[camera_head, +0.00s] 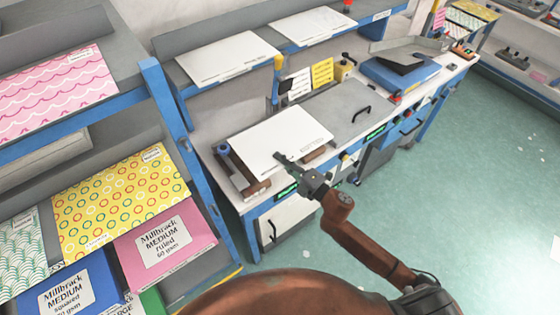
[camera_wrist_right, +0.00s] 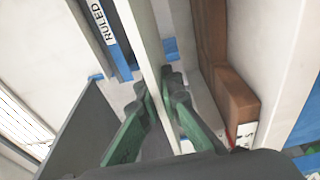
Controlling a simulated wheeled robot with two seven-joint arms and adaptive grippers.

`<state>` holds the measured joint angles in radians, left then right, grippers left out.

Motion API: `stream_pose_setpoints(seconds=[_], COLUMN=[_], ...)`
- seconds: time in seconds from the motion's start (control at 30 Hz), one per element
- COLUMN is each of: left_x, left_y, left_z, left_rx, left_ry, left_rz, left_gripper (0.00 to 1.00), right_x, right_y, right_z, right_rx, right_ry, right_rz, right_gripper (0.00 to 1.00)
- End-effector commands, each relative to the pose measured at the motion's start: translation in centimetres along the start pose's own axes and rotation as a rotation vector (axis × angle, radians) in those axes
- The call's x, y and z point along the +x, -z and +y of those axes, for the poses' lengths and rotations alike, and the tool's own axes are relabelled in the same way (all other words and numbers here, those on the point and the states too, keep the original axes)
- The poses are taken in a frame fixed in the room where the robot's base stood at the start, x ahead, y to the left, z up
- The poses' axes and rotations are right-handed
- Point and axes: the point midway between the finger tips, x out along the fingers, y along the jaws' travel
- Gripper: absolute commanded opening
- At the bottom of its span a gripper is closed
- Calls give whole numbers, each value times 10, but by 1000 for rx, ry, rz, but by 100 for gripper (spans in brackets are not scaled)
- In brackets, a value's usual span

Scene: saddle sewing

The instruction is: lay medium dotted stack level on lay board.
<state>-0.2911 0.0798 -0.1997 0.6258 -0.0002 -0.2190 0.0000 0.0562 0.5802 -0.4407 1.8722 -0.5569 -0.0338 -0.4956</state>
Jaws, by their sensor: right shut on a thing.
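A white paper stack (camera_head: 272,138) lies nearly flat over brown wooden parts (camera_head: 256,187) at the near-left end of the workbench; no dots can be made out on it. My right gripper (camera_head: 285,158) is at its near edge. In the right wrist view the gripper (camera_wrist_right: 158,92) is shut on the stack (camera_wrist_right: 148,45), seen edge-on between the fingers, with a brown wooden block (camera_wrist_right: 222,75) beside it. The stack hides most of what is below, so I cannot tell which part is the lay board or whether the stack touches it. My left gripper is not in view.
White sheets (camera_head: 228,57) lie on the shelf behind. A grey panel (camera_head: 345,108) with a black handle is right of the stack. Shelves at left hold a yellow patterned stack (camera_head: 120,200) and a pink MEDIUM ruled pack (camera_head: 165,246).

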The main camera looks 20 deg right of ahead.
Motion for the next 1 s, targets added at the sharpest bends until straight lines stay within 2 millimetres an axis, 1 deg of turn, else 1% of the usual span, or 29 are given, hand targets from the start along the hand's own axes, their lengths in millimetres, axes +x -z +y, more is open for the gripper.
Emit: stream_pose_setpoints(seconds=[0.1,0.23,0.5,0.77,1.0], left_x=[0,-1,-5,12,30], left_y=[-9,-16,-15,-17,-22], left_z=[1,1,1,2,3], left_rx=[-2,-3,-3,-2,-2], left_ry=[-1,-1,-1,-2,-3], left_rz=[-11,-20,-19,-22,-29], left_gripper=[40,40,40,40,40], right_x=[1,1,-2,-2,-2], right_y=[0,0,1,1,1], right_z=[2,3,3,-20,-46], right_rx=[-3,-3,-3,-2,-1], right_ry=[-5,-5,-5,-3,-4], right_rz=[3,2,1,0,0], right_gripper=[0,0,0,0,0])
